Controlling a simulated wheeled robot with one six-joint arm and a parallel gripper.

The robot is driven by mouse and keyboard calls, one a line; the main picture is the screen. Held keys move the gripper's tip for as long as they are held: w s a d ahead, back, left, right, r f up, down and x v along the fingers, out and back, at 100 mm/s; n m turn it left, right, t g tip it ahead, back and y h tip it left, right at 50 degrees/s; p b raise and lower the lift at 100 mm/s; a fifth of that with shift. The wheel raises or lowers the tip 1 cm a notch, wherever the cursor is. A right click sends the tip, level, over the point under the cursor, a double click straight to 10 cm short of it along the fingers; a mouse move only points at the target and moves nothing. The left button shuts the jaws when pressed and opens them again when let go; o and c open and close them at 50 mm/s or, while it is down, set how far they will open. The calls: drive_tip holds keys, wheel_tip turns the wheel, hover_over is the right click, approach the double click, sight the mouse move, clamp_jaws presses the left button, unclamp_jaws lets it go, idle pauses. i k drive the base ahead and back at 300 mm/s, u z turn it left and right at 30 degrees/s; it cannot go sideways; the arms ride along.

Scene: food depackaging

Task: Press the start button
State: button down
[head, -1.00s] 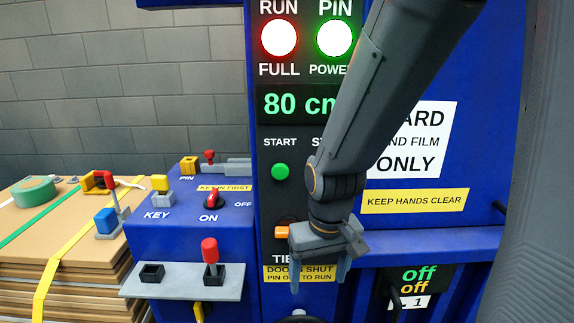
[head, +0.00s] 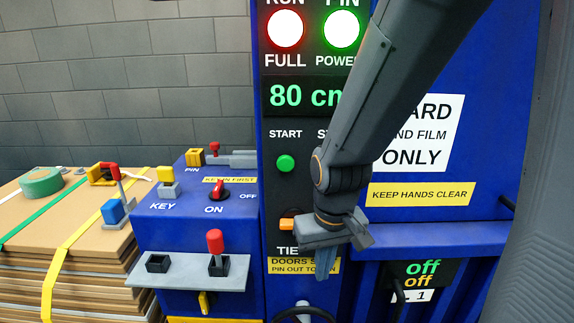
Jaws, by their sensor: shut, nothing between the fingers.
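The green start button (head: 285,163) sits on the dark control panel under the word START. It is in plain view and nothing touches it. My gripper (head: 324,278) is shut and empty, pointing down below and to the right of the button, in front of the lower panel near the TIE label. My arm hides the label and whatever control lies right of START, and part of the "80 cm" display (head: 305,96).
An orange switch (head: 288,225) is close to my gripper. Left are a red-handled lever (head: 215,245), a red ON/OFF knob (head: 218,188) and a yellow key (head: 166,176). Strapped cardboard (head: 75,225) lies further left. Two lamps, red-rimmed (head: 285,29) and green-rimmed (head: 342,30), glow above.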

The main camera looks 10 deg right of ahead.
sight(285, 163)
drive_tip(key=u, duration=2.3)
drive_tip(key=k, duration=1.35)
drive_tip(key=z, duration=2.05)
